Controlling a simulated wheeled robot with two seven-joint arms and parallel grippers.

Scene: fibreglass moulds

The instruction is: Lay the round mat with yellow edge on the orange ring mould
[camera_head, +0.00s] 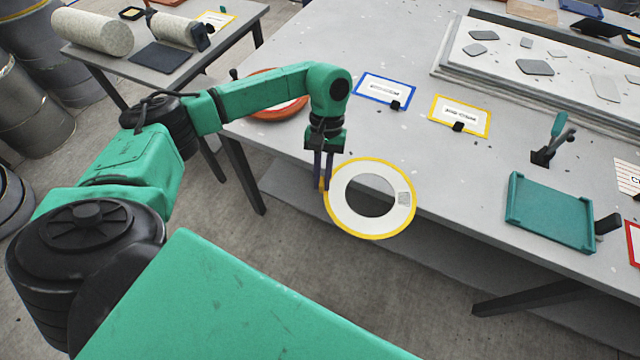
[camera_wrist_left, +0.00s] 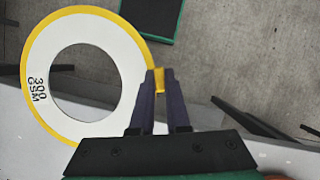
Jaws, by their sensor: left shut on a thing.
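The round mat (camera_head: 341,210) is a flat white ring with a yellow edge and a large central hole. In the left wrist view the mat (camera_wrist_left: 130,72) carries the print "300 GSM". My left gripper (camera_head: 325,184) points down and is shut on the mat's edge, at a yellow tab; its fingers (camera_wrist_left: 160,80) also show in the wrist view. The mat hangs over the table's front edge, apart from the mould. The orange ring mould (camera_head: 276,116) lies on the table's left end, partly hidden behind my left arm. My right gripper is not in view.
The grey table (camera_head: 420,170) bears a blue-edged card (camera_head: 385,88), a yellow-edged card (camera_head: 460,115), a green tray (camera_head: 550,212) and a teal-handled tool (camera_head: 557,130). A raised slab (camera_head: 510,85) lies behind. A side table (camera_head: 185,90) with rolls stands at the back left.

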